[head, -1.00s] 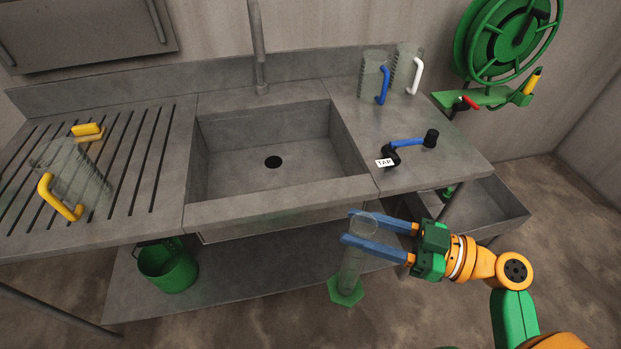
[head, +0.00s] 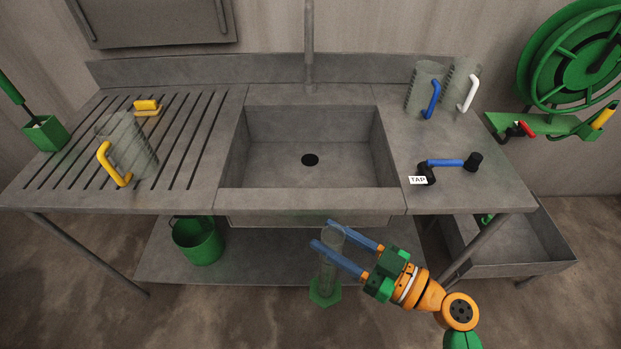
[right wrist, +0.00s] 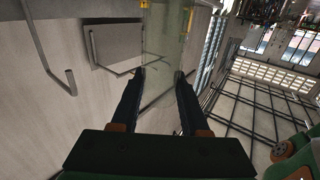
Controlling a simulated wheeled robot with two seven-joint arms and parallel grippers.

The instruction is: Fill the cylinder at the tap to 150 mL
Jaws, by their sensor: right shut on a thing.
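A clear cylinder (head: 328,262) with a green hexagonal foot stands upright in the grip of my right gripper (head: 331,238), in front of the sink. The gripper's blue fingers are shut on its upper part. In the right wrist view the clear cylinder (right wrist: 165,40) shows between the fingers (right wrist: 158,78). Any liquid or marks in it are too faint to tell. The tap lever (head: 448,163), blue with black ends and a TAP label, lies on the counter right of the sink. The spout pipe (head: 309,50) rises behind the sink. My left gripper is not in view.
The sink basin (head: 266,168) is empty, with a dark drain. A clear jug with a yellow handle (head: 110,165) stands on the left drainboard. Jugs with blue (head: 431,100) and white (head: 469,94) handles stand at the back right. A green bucket (head: 198,242) sits on the lower shelf.

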